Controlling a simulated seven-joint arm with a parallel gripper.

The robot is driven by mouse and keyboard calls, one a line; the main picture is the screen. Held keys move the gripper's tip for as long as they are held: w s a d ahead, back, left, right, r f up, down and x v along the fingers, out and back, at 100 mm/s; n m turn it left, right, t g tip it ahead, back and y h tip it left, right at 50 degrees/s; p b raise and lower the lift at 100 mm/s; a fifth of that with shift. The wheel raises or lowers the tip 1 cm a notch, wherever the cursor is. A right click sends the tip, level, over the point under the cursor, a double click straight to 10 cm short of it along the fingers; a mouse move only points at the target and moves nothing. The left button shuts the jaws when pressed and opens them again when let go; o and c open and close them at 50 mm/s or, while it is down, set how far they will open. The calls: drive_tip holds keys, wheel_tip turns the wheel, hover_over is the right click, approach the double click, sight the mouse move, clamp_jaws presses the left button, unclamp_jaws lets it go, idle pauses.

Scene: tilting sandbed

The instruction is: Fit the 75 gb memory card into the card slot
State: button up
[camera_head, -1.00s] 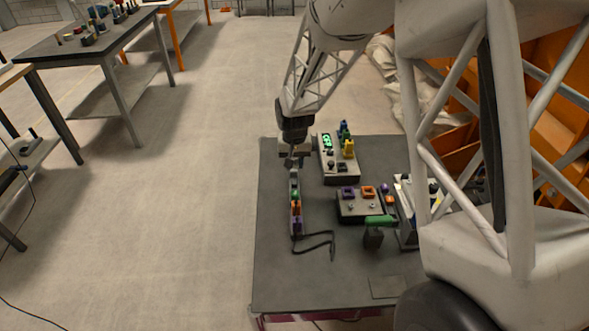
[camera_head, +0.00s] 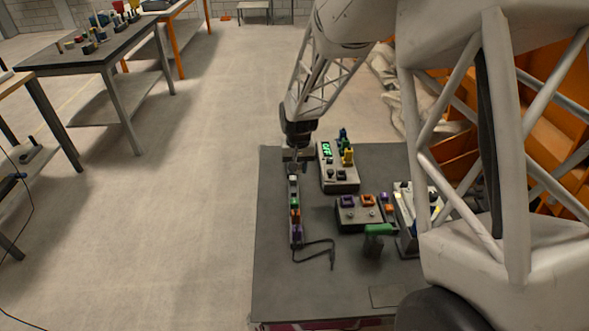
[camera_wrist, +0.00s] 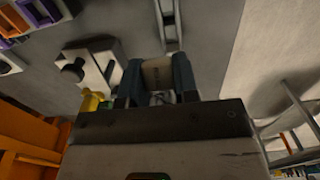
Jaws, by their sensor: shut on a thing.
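My gripper (camera_wrist: 157,88) is shut on a small beige card (camera_wrist: 156,72) with dark print too small to read. The card stands between the two dark fingers. In the head view my gripper (camera_head: 297,162) points down over the far left part of the table, just beyond a long narrow strip (camera_head: 295,207). The strip holds several coloured pieces, and a cable runs from its near end. The strip's end shows in the wrist view (camera_wrist: 168,22), just apart from the card. I cannot make out which opening is the card slot.
A grey box (camera_head: 338,174) with a green display stands right of my gripper. A box with purple and orange parts (camera_head: 358,212) and a green-topped object (camera_head: 374,243) stand nearer. The dark table (camera_head: 300,290) is clear at its front left.

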drive_tip(key=w+d+g, duration=0.3)
drive_tip(key=d, duration=0.5)
drive_tip(key=w+d+g, duration=0.3)
drive_tip(key=d, duration=0.4)
drive_tip(key=shift+w+d+f+g, duration=0.2)
drive_tip(key=shift+w+d+g, duration=0.1)
drive_tip(key=shift+w+d, duration=0.1)
drive_tip(key=shift+f, duration=2.15)
drive_tip(key=shift+f, duration=0.9)
idle(0.5)
drive_tip(key=shift+r, duration=0.1)
drive_tip(key=shift+r, duration=2.35)
